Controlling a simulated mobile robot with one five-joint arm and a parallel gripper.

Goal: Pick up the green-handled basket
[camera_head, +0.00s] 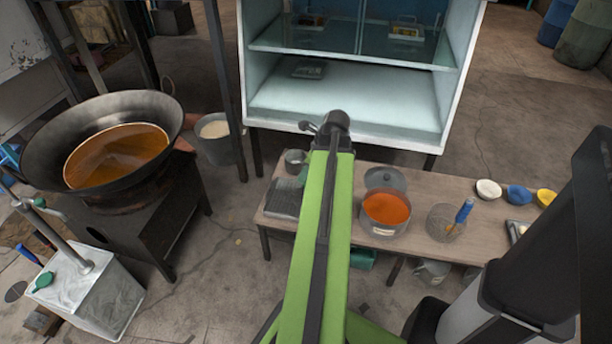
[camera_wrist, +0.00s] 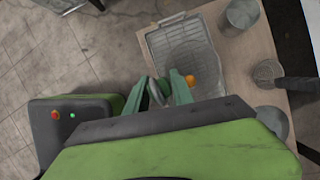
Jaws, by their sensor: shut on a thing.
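My gripper (camera_wrist: 160,90) shows in the wrist view, low at the near side of a grey ridged tray (camera_wrist: 185,40). A small orange spot (camera_wrist: 190,80) shows beside the jaws. A wire strainer (camera_head: 445,222) there has a blue handle.
A large wok (camera_head: 110,145) stands at the left. Open floor lies between.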

